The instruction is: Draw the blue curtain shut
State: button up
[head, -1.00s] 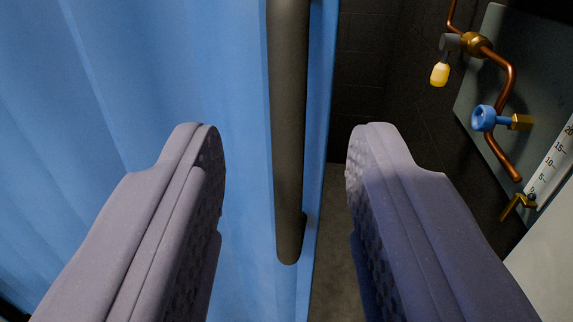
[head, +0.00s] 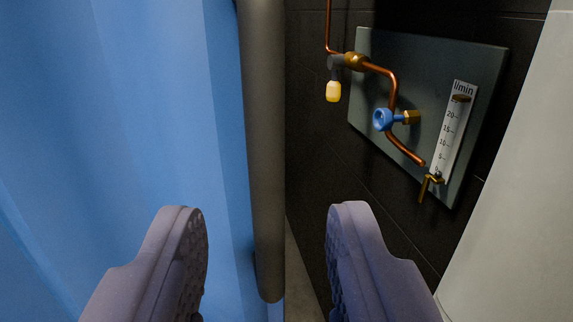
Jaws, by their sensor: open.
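The blue curtain (head: 110,130) hangs in folds over the left part of the head view. A dark grey vertical bar (head: 266,150) runs along its right edge and ends low, between my fingers in the picture. My gripper (head: 267,225) is open, with one purple-grey finger on each side of the bar's lower part. I see no contact between the fingers and the bar; how far they are from it in depth, I cannot tell. The curtain's top and rail are out of view.
Right of the curtain is a dark block wall (head: 320,150) with a grey panel (head: 440,75). A pale surface (head: 515,170) stands at far right.

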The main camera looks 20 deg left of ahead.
aim_at(266, 170)
jog(key=x, duration=0.7)
jog(key=shift+w+a+b, duration=0.15)
jog(key=shift+w+b, duration=0.1)
jog(key=shift+b, duration=0.1)
grip_shut()
